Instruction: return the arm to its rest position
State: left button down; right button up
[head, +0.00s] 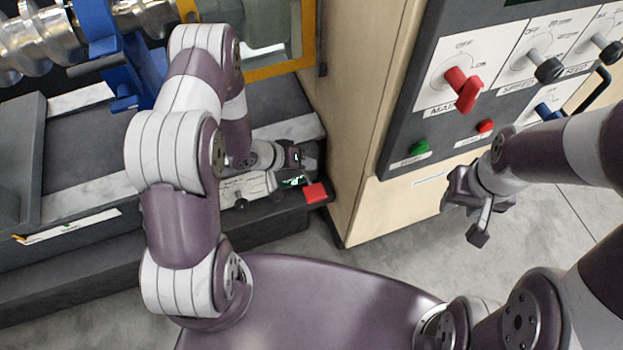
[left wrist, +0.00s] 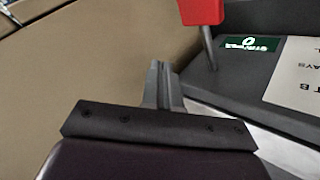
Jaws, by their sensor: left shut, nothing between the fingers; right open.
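My left arm reaches up, bends over, and comes down to the grey machine bed. My left gripper (head: 293,158) is above a lever with a red handle (head: 315,193). In the left wrist view, its fingers (left wrist: 162,85) are together and empty. The red handle (left wrist: 201,12) stands apart from them, up and to the right, on a thin metal shaft beside a green label (left wrist: 250,43). My right gripper (head: 478,208) is open and empty, over the floor in front of the cabinet, below the control panel.
A beige cabinet wall (head: 352,100) stands right of my left gripper. Blue brackets (head: 105,45) and metal screws (head: 40,40) are at upper left. Grey floor (head: 400,255) is open.

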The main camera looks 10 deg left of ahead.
pick_arm(q)
jog(key=shift+f, duration=0.1)
dwell(0.7)
jog(key=s+a+m+g+y, duration=0.2)
jog(key=s+a+g+y, duration=0.3)
jog(key=a, duration=0.4)
jog(key=s+d+r+y, duration=0.1)
jog(key=s+r, duration=0.3)
jog(key=r, duration=0.6)
jog(key=s+d+r+n+t+y, duration=0.1)
jog(key=s+d+r, duration=0.2)
jog(key=r, duration=0.8)
jog(key=shift+s, duration=0.7)
jog(key=shift+s+d, duration=0.1)
jog(key=shift+d, duration=0.05)
